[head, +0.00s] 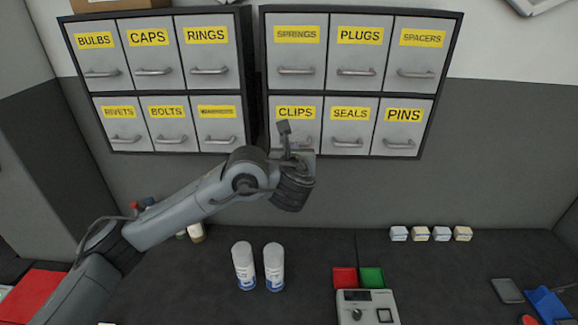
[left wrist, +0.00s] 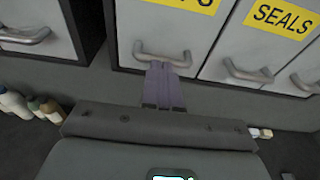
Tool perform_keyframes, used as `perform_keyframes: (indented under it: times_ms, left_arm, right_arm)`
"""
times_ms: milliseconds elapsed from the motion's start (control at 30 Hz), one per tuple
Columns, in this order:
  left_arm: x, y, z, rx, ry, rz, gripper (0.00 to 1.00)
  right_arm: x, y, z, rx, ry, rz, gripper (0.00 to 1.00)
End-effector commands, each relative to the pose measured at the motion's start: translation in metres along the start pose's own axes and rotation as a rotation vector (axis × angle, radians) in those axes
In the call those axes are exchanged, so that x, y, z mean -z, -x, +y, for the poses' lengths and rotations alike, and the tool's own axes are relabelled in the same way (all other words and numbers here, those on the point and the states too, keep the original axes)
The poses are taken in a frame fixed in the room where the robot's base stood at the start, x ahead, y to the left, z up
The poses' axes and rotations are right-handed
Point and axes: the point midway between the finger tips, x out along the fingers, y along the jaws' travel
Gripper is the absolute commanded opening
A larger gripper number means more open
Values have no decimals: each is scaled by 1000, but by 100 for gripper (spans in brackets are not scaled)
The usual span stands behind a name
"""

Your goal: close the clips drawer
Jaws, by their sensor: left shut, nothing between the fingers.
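The clips drawer (head: 309,114) is at the lower left of the right-hand cabinet, under a yellow CLIPS label. It looks about level with the seals drawer (head: 350,129) beside it; a small gap cannot be ruled out. My left gripper (head: 300,151) is in front of its lower part and hides most of its handle in the head view. My right gripper is not in view.
The left-hand cabinet (head: 161,80) hangs beside the right-hand one, with a narrow gap between. Below, the dark worktop holds two white cans (head: 244,266), red and green bins (head: 371,277), a grey device (head: 366,307) and several small boxes (head: 441,234).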

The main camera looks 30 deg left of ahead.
Motion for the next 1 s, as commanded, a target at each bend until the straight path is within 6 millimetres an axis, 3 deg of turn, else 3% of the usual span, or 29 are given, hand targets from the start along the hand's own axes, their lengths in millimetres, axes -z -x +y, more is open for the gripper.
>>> perform_keyframes:
  times_ms: [100, 167, 600, 867, 1000]
  left_arm:
    - [-7, 20, -12, 22, -5, 2, 0]
    - [0, 28, -14, 25, -2, 4, 0]
    - [-1, 94, -11, 23, 0, 1, 0]
    - [-1, 115, -10, 21, -2, -1, 0]
    - [12, 115, -10, 17, -18, 24, 0]
  right_arm:
    - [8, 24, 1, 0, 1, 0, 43]
    - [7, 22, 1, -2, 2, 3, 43]
    - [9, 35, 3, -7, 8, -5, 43]
    - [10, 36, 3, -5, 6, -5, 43]
    - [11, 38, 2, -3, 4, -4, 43]
